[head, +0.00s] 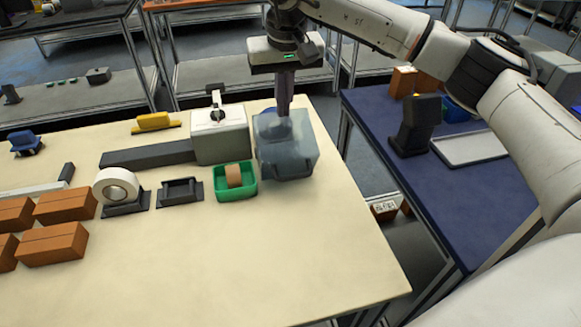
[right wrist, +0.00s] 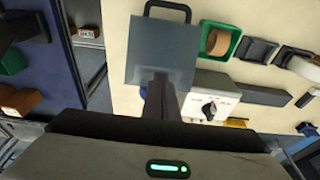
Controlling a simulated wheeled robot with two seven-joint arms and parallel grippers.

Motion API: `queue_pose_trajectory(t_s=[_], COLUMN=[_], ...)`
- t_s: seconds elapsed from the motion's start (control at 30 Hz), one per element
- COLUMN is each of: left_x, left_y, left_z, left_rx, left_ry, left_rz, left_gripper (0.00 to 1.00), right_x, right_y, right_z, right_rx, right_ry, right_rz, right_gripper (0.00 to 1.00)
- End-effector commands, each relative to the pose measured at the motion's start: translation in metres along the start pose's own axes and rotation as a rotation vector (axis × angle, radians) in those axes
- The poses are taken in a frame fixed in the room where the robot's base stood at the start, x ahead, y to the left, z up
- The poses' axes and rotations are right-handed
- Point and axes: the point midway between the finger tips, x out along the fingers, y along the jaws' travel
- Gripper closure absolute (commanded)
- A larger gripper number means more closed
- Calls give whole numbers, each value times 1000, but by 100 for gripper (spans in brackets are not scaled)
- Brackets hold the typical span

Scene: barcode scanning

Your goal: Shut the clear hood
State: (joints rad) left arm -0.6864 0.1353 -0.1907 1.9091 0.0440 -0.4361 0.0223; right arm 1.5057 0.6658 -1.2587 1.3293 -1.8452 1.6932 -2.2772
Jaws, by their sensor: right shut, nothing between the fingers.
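The clear hood (head: 288,150) is a smoky, see-through bluish box near the right end of the cream table. In the right wrist view the hood (right wrist: 148,55) shows as a grey translucent panel with a dark handle (right wrist: 167,8) at its far edge. My right gripper (head: 284,112) is shut and empty, pointing down at the hood's back top edge; its fingers (right wrist: 162,78) overlap the panel in the wrist view. I cannot tell whether they touch it or whether the hood is fully down. My left gripper is out of view.
A grey box with a knob (head: 219,145) stands directly left of the hood. A green tray (head: 221,194) holding a brown roll is in front left. A tape roll (head: 117,187) and brown boxes (head: 52,244) lie further left. The table's front right is clear.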

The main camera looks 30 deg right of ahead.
Motion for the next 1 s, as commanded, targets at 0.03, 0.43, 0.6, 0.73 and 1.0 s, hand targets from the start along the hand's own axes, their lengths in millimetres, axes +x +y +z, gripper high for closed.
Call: queue_pose_trajectory(t_s=[0.03,0.43,0.6,0.73,1.0], left_x=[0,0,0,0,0], left_y=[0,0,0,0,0], left_z=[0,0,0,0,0], left_rx=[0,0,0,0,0], left_ry=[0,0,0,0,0], left_rz=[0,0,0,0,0], left_gripper=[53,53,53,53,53], right_x=[-2,-2,-1,0,2], right_y=[0,0,0,0,0], right_z=[-5,-25,-40,-49,-59], right_rx=[3,1,3,2,2], right_ry=[1,0,0,0,0], right_rz=[0,1,1,0,0], right_gripper=[100,100,100,100,100])
